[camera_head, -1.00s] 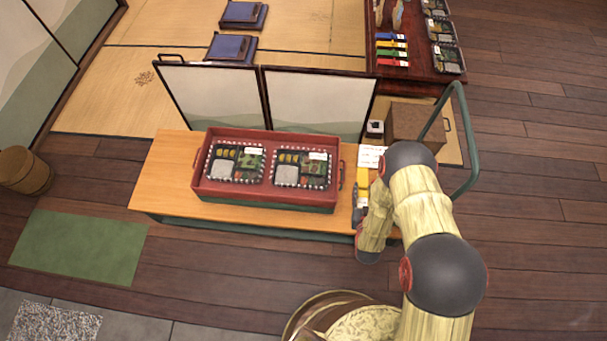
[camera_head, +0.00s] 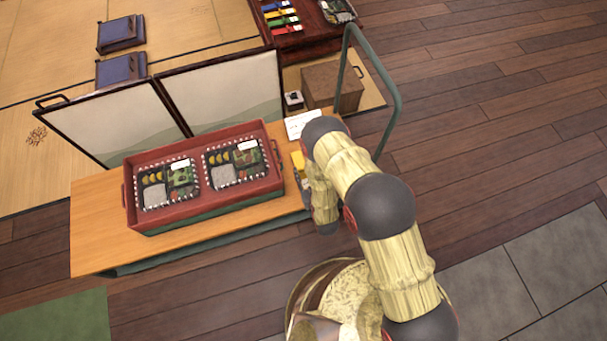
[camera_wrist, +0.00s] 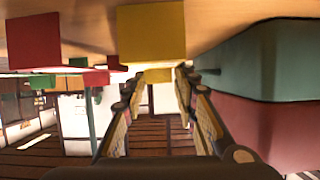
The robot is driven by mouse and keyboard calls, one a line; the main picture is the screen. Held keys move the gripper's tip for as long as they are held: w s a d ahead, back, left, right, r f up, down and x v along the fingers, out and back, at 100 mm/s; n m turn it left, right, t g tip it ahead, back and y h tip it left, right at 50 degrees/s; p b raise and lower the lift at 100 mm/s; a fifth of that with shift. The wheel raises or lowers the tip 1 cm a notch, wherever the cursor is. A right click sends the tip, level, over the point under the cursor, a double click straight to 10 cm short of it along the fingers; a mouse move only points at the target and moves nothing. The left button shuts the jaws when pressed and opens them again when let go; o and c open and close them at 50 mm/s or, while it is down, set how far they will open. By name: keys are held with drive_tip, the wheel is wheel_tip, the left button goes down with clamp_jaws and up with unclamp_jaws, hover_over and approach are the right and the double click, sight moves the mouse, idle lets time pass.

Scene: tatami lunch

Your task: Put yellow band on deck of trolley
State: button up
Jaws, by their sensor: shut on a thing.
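A yellow band (camera_wrist: 151,33) shows large in the wrist view, close to the wooden surface. Its lower end lies between the fingertips of my gripper (camera_wrist: 157,78), which is shut on it. In the head view a bit of yellow (camera_head: 297,162) shows by my gripper (camera_head: 304,182), partly hidden by my arm. The trolley has an orange wooden deck (camera_head: 95,225) and a green handle (camera_head: 396,100). My gripper is low over the deck's right end, right of the crate. I cannot tell whether the band touches the deck.
A red crate (camera_head: 170,217) with two bento boxes stands on the deck; its wall (camera_wrist: 285,125) is close in the wrist view. A white card (camera_head: 302,122) lies behind my gripper. Coloured bands (camera_head: 283,20) lie on a dark table. A brown box (camera_head: 330,87) stands beyond.

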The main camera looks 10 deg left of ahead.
drive_tip(key=shift+r, duration=0.1)
drive_tip(key=o, duration=1)
drive_tip(key=p+v, duration=0.4)
drive_tip(key=v, duration=0.8)
